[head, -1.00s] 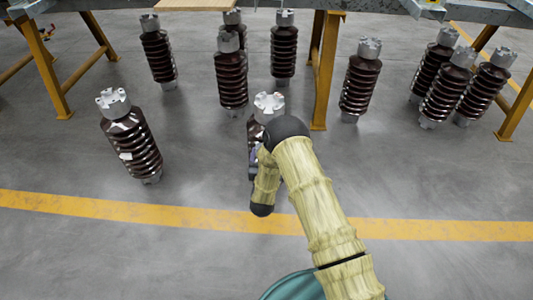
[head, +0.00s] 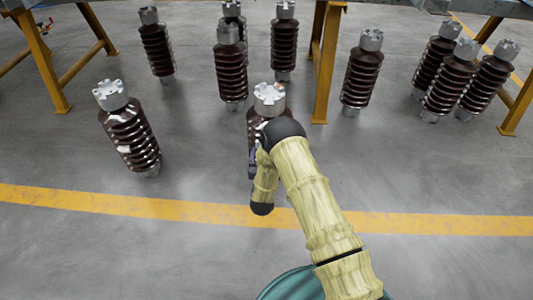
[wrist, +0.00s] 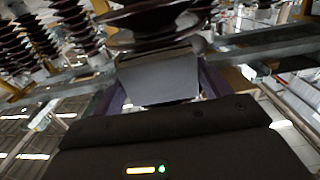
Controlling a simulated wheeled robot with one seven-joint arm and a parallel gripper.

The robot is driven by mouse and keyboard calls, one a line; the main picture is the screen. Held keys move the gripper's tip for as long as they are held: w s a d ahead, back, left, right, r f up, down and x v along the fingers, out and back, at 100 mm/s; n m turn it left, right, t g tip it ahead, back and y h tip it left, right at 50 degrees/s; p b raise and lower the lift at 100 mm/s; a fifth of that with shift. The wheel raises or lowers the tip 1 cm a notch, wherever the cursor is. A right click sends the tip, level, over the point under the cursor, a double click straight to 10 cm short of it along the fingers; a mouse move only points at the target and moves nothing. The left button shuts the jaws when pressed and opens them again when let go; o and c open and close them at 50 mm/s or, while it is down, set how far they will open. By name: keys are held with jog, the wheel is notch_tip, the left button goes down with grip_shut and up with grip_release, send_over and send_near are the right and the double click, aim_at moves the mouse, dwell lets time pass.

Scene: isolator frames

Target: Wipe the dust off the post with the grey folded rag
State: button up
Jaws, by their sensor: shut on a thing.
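The post is most likely the brown ribbed insulator (head: 269,98) with a grey metal cap, in the middle of the head view. My arm hides most of its lower body. In the wrist view its dark, shiny discs (wrist: 150,20) fill the top middle. My gripper (wrist: 158,88) is shut on the grey folded rag (wrist: 158,76), which shows as a flat grey block between the fingers. The rag is right at the discs; I cannot tell whether it touches them. No dust can be made out. In the head view the rag is hidden behind my arm.
Several more stand behind, around the yellow legs (head: 326,65) of a raised frame. A yellow line (head: 430,227) crosses the grey floor. The floor in front is clear.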

jog(key=shift+w+d+f, duration=0.1)
jog(key=shift+f, duration=0.05)
jog(key=shift+f+b, duration=1)
jog(key=shift+f, duration=0.8)
jog(key=shift+r, duration=0.1)
jog(key=shift+s+r+p, duration=0.2)
jog(key=shift+r+p, duration=1.55)
jog(key=shift+r, duration=0.05)
jog(key=shift+w+r+p, duration=0.15)
jog(key=shift+r+p, duration=1.3)
jog(key=shift+r, duration=0.25)
